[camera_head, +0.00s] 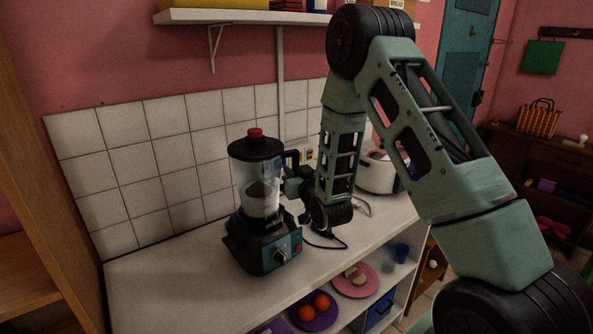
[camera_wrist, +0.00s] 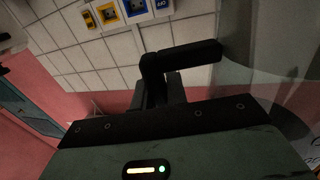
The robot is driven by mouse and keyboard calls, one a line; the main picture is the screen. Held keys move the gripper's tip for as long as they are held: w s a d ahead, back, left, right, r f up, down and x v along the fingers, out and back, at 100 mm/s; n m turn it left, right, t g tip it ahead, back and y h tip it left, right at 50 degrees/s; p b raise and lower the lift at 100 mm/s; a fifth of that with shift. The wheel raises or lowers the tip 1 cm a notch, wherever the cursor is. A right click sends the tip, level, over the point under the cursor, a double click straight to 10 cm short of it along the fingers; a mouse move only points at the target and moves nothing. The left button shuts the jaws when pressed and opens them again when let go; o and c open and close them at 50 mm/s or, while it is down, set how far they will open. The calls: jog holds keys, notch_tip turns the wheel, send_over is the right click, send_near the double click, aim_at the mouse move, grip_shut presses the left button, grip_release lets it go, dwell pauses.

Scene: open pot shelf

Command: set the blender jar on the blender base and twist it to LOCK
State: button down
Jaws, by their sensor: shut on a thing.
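The blender jar (camera_head: 262,185) is clear with a black lid, a red knob and a black handle, and has dark and white contents. It stands upright on the blender base (camera_head: 265,244), which is dark with a teal front and a dial. Whether it is locked I cannot tell. My gripper (camera_head: 290,185) comes from the right and is shut on the jar's handle. In the wrist view the black handle (camera_wrist: 182,58) runs into my gripper (camera_wrist: 160,95), with the clear jar wall at the right. The fingertips are mostly hidden.
A white cooker (camera_head: 376,175) stands behind my arm at the right. A black cord (camera_head: 325,243) lies on the white counter (camera_head: 165,285). Plates with orange fruit (camera_head: 321,301) and cut pieces (camera_head: 355,275) sit on the shelf below. The counter left of the base is clear.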

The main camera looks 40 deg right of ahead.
jog(key=shift+w+a+n+y+b, duration=0.1)
jog(key=shift+w+n+y+b, duration=0.15)
jog(key=shift+w+n+y, duration=0.6)
jog(key=shift+w+a+n+y+b, duration=0.1)
jog(key=shift+w+n+y+b, duration=0.25)
jog(key=shift+y, duration=0.85)
jog(key=shift+w+a+n+y+b, duration=0.15)
jog(key=shift+w+n+y, duration=0.55)
jog(key=shift+y, duration=0.35)
jog(key=shift+d, duration=0.1)
jog(key=c, duration=1.3)
grip_release()
jog(key=shift+s+f, duration=0.1)
jog(key=shift+s, duration=0.05)
